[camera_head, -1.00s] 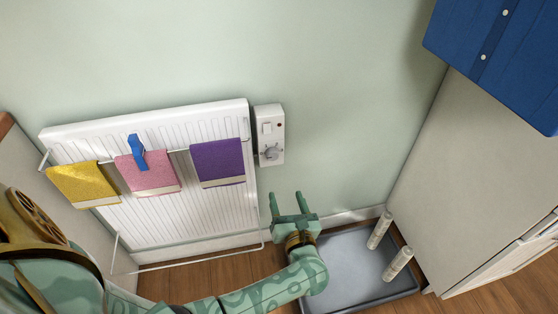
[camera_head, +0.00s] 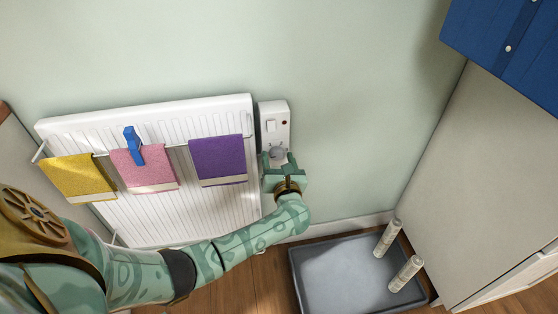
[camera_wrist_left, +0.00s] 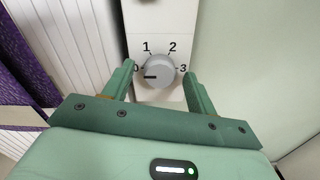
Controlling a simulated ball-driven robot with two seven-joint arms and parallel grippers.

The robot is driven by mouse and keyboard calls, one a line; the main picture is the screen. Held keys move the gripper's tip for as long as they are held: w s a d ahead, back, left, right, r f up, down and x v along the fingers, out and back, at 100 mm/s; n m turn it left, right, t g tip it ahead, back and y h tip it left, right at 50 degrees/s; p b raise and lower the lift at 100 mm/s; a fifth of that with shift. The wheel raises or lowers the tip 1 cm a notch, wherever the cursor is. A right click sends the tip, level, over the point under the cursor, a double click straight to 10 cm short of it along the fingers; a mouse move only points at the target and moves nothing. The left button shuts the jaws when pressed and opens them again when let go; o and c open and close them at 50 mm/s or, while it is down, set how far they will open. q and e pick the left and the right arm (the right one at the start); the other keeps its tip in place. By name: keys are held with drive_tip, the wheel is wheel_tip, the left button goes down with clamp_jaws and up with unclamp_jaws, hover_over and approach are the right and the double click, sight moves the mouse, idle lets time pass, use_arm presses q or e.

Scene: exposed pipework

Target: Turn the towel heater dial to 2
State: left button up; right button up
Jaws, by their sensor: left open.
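The towel heater dial (camera_head: 278,151) is a round grey knob low on the white control box (camera_head: 274,109) beside the radiator. The wrist view shows the dial (camera_wrist_left: 160,70) with 0, 1, 2 and 3 printed around it. Its dark pointer line faces left, at or very near the 0. My left gripper (camera_head: 278,159) is open, with one green finger on each side of the dial. In the wrist view its fingers (camera_wrist_left: 158,80) flank the knob with gaps on both sides; contact is not visible. My right gripper is out of view.
The white radiator (camera_head: 205,122) stands left of the box, with yellow (camera_head: 78,176), pink (camera_head: 143,168) and purple (camera_head: 217,158) towels and a blue clip (camera_head: 133,145). A grey tray (camera_head: 340,275) lies on the floor. The wall right of the box is clear.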

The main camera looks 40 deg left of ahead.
use_arm(q)
drive_tip(key=c, duration=1)
